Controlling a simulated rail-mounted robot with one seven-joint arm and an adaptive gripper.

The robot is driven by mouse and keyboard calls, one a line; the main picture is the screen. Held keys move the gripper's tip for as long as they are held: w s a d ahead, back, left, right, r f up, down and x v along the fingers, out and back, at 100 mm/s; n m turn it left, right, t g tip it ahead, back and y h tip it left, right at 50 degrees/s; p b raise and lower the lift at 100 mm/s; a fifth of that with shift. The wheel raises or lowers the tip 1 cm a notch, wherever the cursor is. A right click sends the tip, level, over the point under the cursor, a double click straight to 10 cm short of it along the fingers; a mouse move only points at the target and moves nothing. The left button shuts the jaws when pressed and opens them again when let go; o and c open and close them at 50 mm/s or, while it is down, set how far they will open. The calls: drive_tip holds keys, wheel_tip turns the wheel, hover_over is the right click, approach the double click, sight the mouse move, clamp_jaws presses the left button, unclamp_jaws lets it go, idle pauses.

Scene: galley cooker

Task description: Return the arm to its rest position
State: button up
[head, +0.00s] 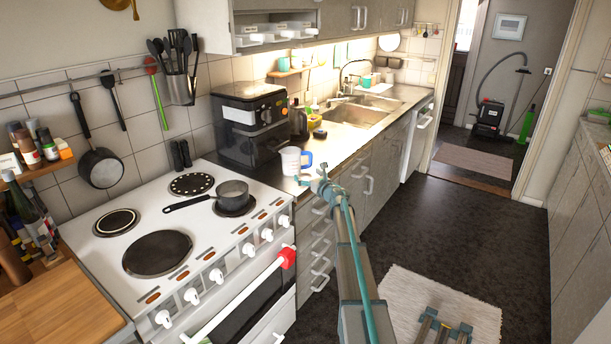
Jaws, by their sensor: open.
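My arm (350,250) reaches up from the lower middle of the head view, over the dark floor. My gripper (312,179) is open, at the far end of the arm, in front of the counter edge. In the picture it shows just below and right of a white mug with a blue handle (291,161) on the counter. Nothing shows held in the jaws. The gripper is small in the picture, and I cannot tell its exact distance from the mug.
The white cooker (210,240) carries a small pot (232,192) with its handle pointing left. A black appliance (249,125) stands behind the mug.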

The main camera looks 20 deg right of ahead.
idle(0.3)
